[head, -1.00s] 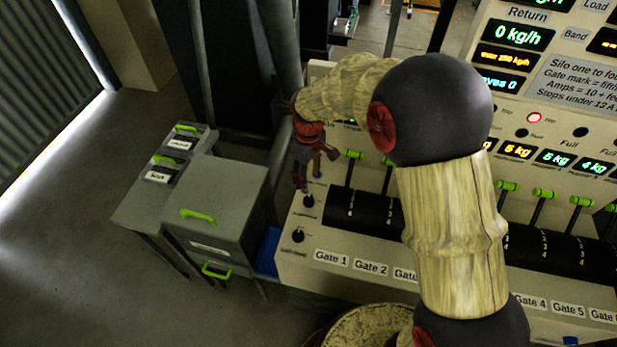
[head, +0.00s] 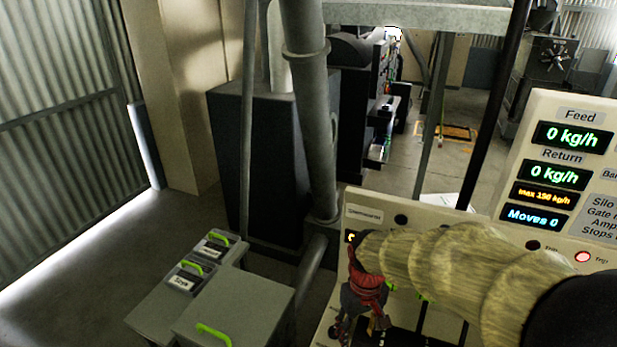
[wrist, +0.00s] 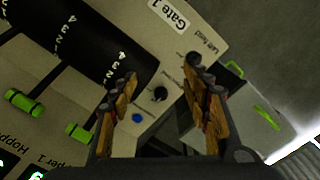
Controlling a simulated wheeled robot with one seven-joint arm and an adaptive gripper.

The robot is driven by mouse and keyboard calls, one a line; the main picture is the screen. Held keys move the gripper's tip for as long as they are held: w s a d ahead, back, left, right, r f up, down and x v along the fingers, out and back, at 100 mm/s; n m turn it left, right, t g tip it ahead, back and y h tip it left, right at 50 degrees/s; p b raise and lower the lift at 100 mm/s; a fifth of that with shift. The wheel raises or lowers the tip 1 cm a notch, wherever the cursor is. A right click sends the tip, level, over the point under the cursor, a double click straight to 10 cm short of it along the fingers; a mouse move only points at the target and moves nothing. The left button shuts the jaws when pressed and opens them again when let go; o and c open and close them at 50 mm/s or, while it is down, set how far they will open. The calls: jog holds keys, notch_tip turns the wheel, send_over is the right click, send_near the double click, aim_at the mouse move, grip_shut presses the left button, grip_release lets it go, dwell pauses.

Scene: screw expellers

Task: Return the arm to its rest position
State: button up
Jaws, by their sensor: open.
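My gripper (head: 357,325) is at the left end of the control panel (head: 327,318) in the head view, hanging from my pale arm. In the wrist view my gripper (wrist: 160,110) is open, with its two wood-coloured fingers apart and nothing between them. A black knob (wrist: 159,94) and a blue button (wrist: 138,118) show on the panel face beyond the fingers. The Gate 1 label (wrist: 178,14) is above them in that view. My arm hides much of the panel's lower part in the head view.
A grey cabinet (head: 245,310) with green handles and small labelled bins (head: 190,278) stand left of the panel. A grey pipe (head: 308,110) rises behind it. Green gate levers (wrist: 24,103) are close to my gripper in the wrist view. The floor at left is clear.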

jog(key=s+d+r+m+t+b, duration=0.2)
jog(key=s+d+r+t+b, duration=0.1)
jog(key=s+r, duration=0.2)
jog(key=s+d+r+m+t+b, duration=0.1)
jog(key=s+d+r+t+b, duration=0.2)
jog(key=s, duration=0.6)
notch_tip(320, 180, up, 3)
jog(key=shift+s+d+f+m, duration=0.15)
jog(key=shift+d+m, duration=0.25)
jog(key=shift+d, duration=0.25)
jog(key=shift+c, duration=1.3)
